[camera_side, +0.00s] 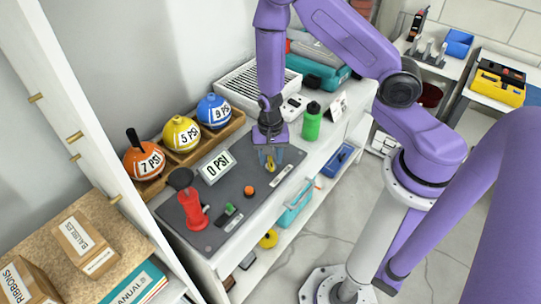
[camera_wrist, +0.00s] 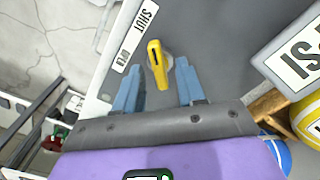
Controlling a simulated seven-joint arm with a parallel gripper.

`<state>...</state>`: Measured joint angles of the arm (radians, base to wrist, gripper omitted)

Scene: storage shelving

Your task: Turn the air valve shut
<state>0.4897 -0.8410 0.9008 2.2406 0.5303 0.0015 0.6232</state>
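The yellow valve handle (camera_wrist: 157,62) sits on a pale round base on the dark grey mat (camera_wrist: 225,30). A white label (camera_wrist: 134,35) reading SHUT and OPEN lies beside it. In the side view the yellow handle (camera_side: 270,164) shows just below my gripper (camera_side: 269,156), partly hidden by its fingers. In the wrist view my gripper (camera_wrist: 159,66) is open, its two blue fingers apart on either side of the handle. A white sign (camera_side: 216,167) on the mat reads 0 PSI.
A wooden tray (camera_side: 152,190) holds balls marked 7, 5 and 9 PSI along the wall. A red pump (camera_side: 194,209), an orange button (camera_side: 249,190) and a green item (camera_side: 230,210) are on the mat. A green bottle (camera_side: 312,121) stands right of my gripper.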

